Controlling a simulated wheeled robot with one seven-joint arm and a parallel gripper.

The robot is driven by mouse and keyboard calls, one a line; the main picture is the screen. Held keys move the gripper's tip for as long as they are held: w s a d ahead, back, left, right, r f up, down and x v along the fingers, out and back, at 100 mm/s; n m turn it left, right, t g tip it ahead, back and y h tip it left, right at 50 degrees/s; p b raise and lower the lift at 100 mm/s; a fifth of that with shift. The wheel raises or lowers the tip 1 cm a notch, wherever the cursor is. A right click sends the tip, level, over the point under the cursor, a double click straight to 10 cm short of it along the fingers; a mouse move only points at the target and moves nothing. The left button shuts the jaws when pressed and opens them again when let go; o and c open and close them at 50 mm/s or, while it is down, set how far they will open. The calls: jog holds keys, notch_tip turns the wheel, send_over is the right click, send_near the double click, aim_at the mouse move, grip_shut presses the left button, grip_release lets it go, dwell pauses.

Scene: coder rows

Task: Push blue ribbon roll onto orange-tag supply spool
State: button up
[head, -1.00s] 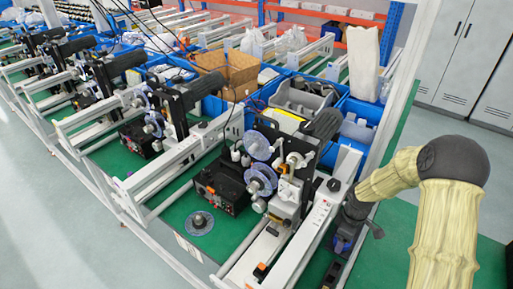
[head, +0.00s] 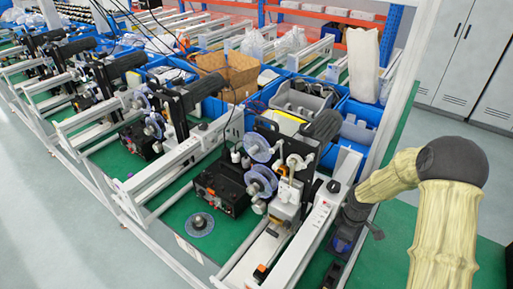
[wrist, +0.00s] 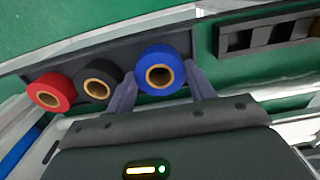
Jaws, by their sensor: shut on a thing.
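The blue ribbon roll (wrist: 160,70) has a tan core and sits between my gripper's two fingers (wrist: 161,88) in the wrist view. My gripper is shut on it. The roll is at the right end of a dark holder (wrist: 105,53), in line with the other rolls. In the head view my gripper (head: 341,246) is low at the right of the nearest coder, and the roll cannot be made out clearly. That coder carries an upper spool (head: 257,147) and a lower spool (head: 261,181), both pale blue-violet. I cannot tell which has the orange tag.
A red roll (wrist: 51,92) and a black roll (wrist: 98,79) stand left of the blue one. A dark slotted tray (wrist: 265,35) lies to the right. A white rail (head: 312,225) runs between my gripper and the coder. A loose disc (head: 199,224) lies on the green bench.

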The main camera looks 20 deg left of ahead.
jog(key=shift+r+p, duration=1.9)
jog(key=shift+r, duration=0.6)
jog(key=shift+f, duration=0.1)
jog(key=shift+d+m, duration=0.35)
jog(key=shift+m, duration=0.25)
jog(key=d+m, duration=0.3)
jog(key=m, duration=0.1)
jog(key=s+d+f+m, duration=0.1)
jog(key=d+m, duration=0.2)
jog(key=m, duration=0.2)
jog(key=s+d+m, duration=0.1)
jog(key=d+m, duration=0.2)
jog(key=m, duration=0.1)
jog(key=shift+s+d+f+m, duration=0.1)
jog(key=shift+d+f+m, duration=0.1)
jog(key=shift+f+m, duration=0.15)
jog(key=shift+s+d+m, duration=0.1)
jog(key=shift+d+m, duration=0.15)
jog(key=shift+m, duration=0.2)
